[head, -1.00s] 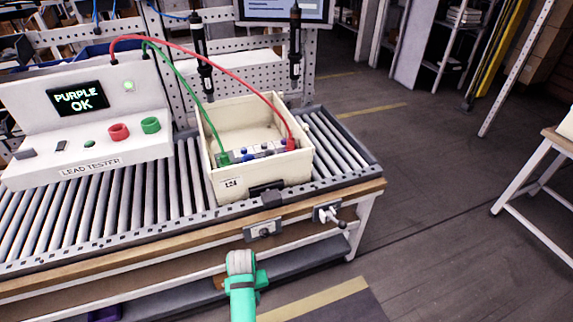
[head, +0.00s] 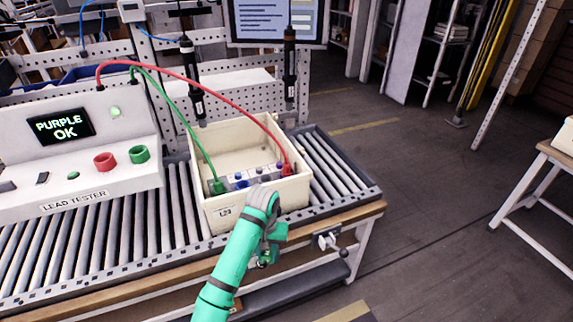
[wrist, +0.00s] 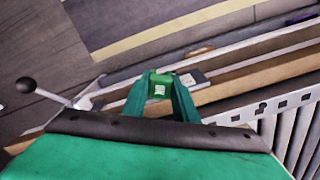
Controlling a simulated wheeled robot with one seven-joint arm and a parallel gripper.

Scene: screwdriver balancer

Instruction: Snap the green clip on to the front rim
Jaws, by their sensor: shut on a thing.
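In the wrist view my gripper (wrist: 161,82) is shut on a small green block with a white mark, which looks like the green clip (wrist: 160,88). The cream bin (head: 280,198) stands on the roller conveyor behind my arm. Its front rim (head: 228,208) is partly hidden by my wrist. The held clip is apart from that rim, over the bench's front side.
Inside the bin a green lead (head: 217,187) and a red lead (head: 287,168) end at a row of terminals. The lead tester (head: 85,150) shows "PURPLE OK". Two screwdrivers (head: 193,85) (head: 290,70) hang above. A black-knobbed lever (wrist: 25,86) sits on the bench front.

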